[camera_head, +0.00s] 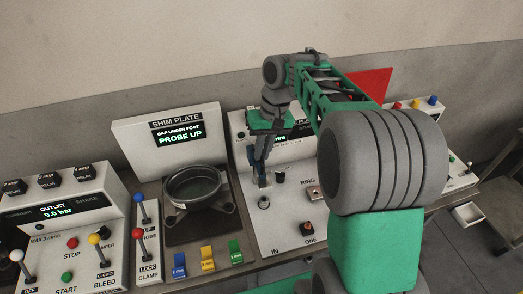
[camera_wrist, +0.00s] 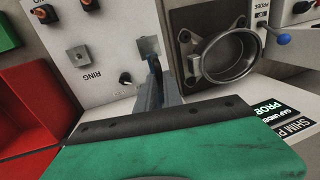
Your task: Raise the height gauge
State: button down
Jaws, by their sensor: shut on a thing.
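The shim plate station has a display (camera_head: 178,131) reading "GAP UNDER FOOT" and "PROBE UP". A lever with a blue knob (camera_head: 140,198) stands upright at its left, labelled PROBE; the blue knob (camera_wrist: 284,39) also shows at the right of the wrist view. A dark round ring (camera_head: 193,184) sits on the station; it is the round ring (camera_wrist: 229,55) in the wrist view. My gripper (camera_head: 261,180) is right of the ring, low over the light panel, shut on a small grey square piece (camera_wrist: 148,47). Whether that piece touches the panel is unclear.
A black knob (camera_head: 280,178), a RING button (camera_head: 313,192) and a grey post (camera_head: 264,203) are close to my gripper. Blue, yellow and green blocks (camera_head: 207,258) lie in front of the ring. A red-knobbed clamp lever (camera_head: 137,234) stands beside the probe lever. Red bins (camera_wrist: 25,130) show at wrist-view left.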

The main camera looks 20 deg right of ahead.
jog(key=shift+w+r, duration=0.15)
jog(key=shift+r, duration=0.1)
jog(key=c, duration=1.5)
grip_release()
jog(key=shift+f, duration=0.1)
jog(key=r, duration=0.2)
jog(key=d+r+p, duration=0.1)
jog(key=r, duration=0.2)
jog(key=r+p, duration=0.1)
jog(key=r, duration=0.1)
jog(key=shift+d+r, duration=0.25)
jog(key=shift+r, duration=0.1)
jog(key=s+a+t, duration=0.3)
jog(key=s+a, duration=0.2)
jog(key=s, duration=0.3)
jog(key=s+d+f, duration=0.1)
jog(key=s, duration=0.1)
jog(key=s+f+t+h, duration=0.1)
jog(key=s+d+f+h, duration=0.1)
jog(key=s, duration=0.1)
jog(key=shift+s+d, duration=0.3)
jog(key=shift+d, duration=0.05)
